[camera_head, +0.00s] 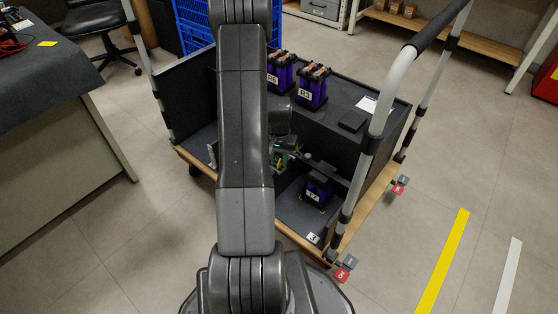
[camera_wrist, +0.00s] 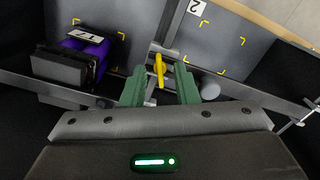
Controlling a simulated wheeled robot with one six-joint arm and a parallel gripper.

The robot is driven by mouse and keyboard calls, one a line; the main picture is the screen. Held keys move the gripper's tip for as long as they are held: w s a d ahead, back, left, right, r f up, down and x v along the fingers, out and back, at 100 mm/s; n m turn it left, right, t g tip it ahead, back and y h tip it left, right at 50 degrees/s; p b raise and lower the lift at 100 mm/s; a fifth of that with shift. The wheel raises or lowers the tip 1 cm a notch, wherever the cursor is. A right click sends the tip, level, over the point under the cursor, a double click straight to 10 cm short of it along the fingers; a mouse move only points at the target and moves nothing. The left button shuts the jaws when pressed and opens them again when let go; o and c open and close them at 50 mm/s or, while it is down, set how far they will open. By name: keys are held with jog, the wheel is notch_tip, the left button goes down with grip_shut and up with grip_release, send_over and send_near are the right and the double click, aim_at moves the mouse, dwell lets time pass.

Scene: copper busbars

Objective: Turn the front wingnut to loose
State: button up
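A yellow wingnut (camera_wrist: 159,70) stands on a grey metal crossbar in the wrist view, its wings lying lengthwise in the picture. My gripper (camera_wrist: 161,76) has two green fingers, one to the left and one to the right of the wingnut. They are apart, with visible gaps beside it, and I see no contact. In the head view my gripper (camera_head: 284,156) is low over the cart's front compartment, partly behind my arm. I cannot make out the wingnut there. Whether a second wingnut lies elsewhere is not visible.
A purple block with a black top (camera_wrist: 97,51) sits left of the wingnut, and also shows in the head view (camera_head: 319,187). Purple units with copper tops (camera_head: 313,87) stand on the cart's upper deck. The cart's handle post (camera_head: 366,160) rises at right. Bay 2 (camera_wrist: 212,42) is empty.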

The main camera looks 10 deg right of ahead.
jog(key=shift+c, duration=0.5)
grip_shut()
jog(key=shift+n, duration=0.3)
jog(key=n+p, duration=0.1)
jog(key=n, duration=1.1)
jog(key=shift+p, duration=0.3)
jog(key=shift+n, duration=0.3)
jog(key=shift+o, duration=0.5)
grip_release()
